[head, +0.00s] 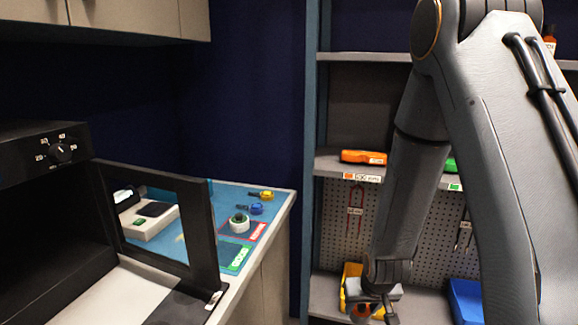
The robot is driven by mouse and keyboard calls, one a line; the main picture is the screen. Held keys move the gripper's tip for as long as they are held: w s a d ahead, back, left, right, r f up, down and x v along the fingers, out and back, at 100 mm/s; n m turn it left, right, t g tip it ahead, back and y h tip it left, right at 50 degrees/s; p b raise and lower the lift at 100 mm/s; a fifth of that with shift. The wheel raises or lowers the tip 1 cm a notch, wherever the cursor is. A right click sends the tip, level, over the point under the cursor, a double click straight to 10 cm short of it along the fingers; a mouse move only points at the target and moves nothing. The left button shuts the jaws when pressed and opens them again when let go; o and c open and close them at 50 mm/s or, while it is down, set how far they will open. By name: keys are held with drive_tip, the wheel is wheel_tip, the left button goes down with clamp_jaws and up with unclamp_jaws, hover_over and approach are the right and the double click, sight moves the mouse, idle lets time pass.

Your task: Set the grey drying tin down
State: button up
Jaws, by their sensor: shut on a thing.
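My gripper (374,303) is at the bottom edge of the head view, pointing down at the end of my arm. It is shut on what looks like the grey drying tin (389,293), a light grey shape showing beside the fingers. Most of the tin is hidden by the gripper. A small orange-red thing (362,311) shows just below; I cannot tell whether it lies in the tin or behind it.
A black oven (40,160) with a dial stands at left, its glass door (200,235) open. Beyond it, a counter with a blue mat (225,200) bears a white scale (150,215) and small items. Shelves behind my arm hold a yellow bin (350,272) and a blue bin (466,300).

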sight(362, 324)
drive_tip(key=s+f, duration=0.2)
drive_tip(key=f, duration=0.1)
drive_tip(key=shift+s, duration=0.4)
